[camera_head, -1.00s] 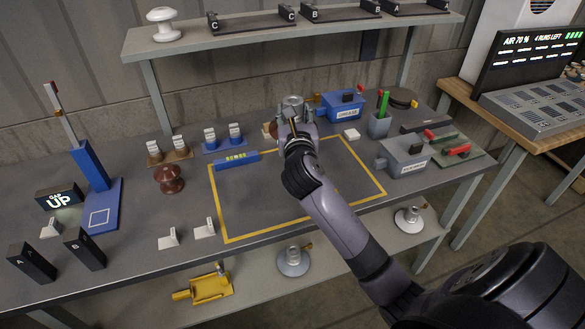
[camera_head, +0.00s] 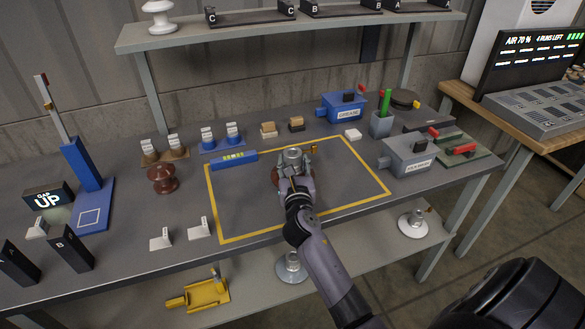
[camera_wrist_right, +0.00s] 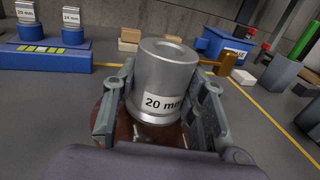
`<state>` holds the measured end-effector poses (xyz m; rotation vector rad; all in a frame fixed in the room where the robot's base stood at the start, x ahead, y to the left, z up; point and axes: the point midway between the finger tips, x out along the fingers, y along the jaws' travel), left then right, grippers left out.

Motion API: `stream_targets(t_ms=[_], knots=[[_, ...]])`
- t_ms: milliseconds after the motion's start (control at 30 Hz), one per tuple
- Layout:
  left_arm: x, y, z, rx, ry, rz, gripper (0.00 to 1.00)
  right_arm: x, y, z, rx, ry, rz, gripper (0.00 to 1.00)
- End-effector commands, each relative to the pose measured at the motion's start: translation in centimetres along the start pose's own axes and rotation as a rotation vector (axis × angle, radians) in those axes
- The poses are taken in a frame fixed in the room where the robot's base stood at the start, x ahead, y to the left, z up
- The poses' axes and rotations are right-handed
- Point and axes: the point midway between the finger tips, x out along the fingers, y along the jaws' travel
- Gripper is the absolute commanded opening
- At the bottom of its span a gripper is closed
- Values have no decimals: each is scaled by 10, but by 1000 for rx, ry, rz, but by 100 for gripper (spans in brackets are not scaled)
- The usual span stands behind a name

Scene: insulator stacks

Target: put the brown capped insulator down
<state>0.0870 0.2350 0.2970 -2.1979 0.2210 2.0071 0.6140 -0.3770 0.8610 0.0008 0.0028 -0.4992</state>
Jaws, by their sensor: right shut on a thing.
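The brown capped insulator has a silver metal cap (camera_wrist_right: 165,75) labelled "20 mm" over a glossy brown body (camera_wrist_right: 125,130) in the right wrist view. In the head view its cap (camera_head: 293,154) shows inside the yellow-outlined area of the bench, toward the back. My right gripper (camera_head: 293,172) is shut around it, with a finger on each side of the cap in the wrist view (camera_wrist_right: 163,105). The insulator looks upright. Its underside is hidden, so I cannot tell whether it touches the bench. My left gripper is not in view.
A blue grease box (camera_head: 343,107) and grey box (camera_head: 408,158) stand at back and right.

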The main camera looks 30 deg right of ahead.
Motion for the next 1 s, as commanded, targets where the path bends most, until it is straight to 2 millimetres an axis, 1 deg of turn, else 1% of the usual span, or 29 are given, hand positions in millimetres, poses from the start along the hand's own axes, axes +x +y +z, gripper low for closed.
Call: stream_targets(t_ms=[33,333,467,500,767,1000], knots=[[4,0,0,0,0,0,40,0,1,-2,3,-7,3,0],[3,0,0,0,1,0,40,0,1,-3,1,-8,3,0],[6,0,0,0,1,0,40,0,1,-6,0,-8,3,0],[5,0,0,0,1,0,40,0,1,-8,0,-1,2,42],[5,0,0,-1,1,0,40,0,1,-8,0,-1,2,59],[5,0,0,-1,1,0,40,0,1,-8,1,-1,2,59]])
